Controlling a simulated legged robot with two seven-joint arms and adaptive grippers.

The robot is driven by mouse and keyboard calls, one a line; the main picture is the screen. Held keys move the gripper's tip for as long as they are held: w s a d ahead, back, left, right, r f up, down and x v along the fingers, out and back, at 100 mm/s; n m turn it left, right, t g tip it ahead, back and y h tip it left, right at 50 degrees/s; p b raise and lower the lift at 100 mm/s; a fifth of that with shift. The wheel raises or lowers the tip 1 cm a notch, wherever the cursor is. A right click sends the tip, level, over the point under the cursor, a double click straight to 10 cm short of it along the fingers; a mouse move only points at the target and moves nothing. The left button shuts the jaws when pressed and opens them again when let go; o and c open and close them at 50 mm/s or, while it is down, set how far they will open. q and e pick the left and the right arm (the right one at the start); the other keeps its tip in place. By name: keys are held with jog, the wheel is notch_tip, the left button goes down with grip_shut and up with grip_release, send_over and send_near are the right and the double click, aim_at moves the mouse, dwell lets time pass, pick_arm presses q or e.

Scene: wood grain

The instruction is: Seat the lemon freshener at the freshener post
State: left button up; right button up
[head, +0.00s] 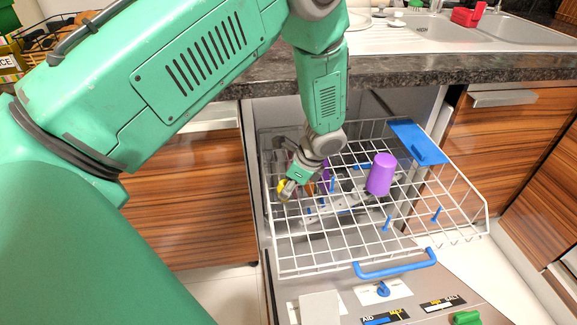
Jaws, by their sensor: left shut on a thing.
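My left arm reaches in from the left, and my left gripper (285,195) is low over the left side of the white dishwasher rack (300,262). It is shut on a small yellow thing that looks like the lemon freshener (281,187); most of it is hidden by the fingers. Several blue pegs stand on the rack, among them one near the gripper (333,185) and one toward the front (386,224). I cannot tell which is the freshener post. My right gripper is not in view.
A purple cup (380,174) stands upside down on the rack, right of the gripper. A blue shelf (418,142) is at the back right. The open door in front carries a blue hook (382,289) and labels. The counter (400,65) overhangs behind.

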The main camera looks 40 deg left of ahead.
pick_arm(q)
jog(key=shift+f+b, duration=0.35)
jog(key=shift+f, duration=0.65)
jog(key=o, duration=1)
jog(key=v, duration=1.2)
jog(key=shift+f, duration=0.1)
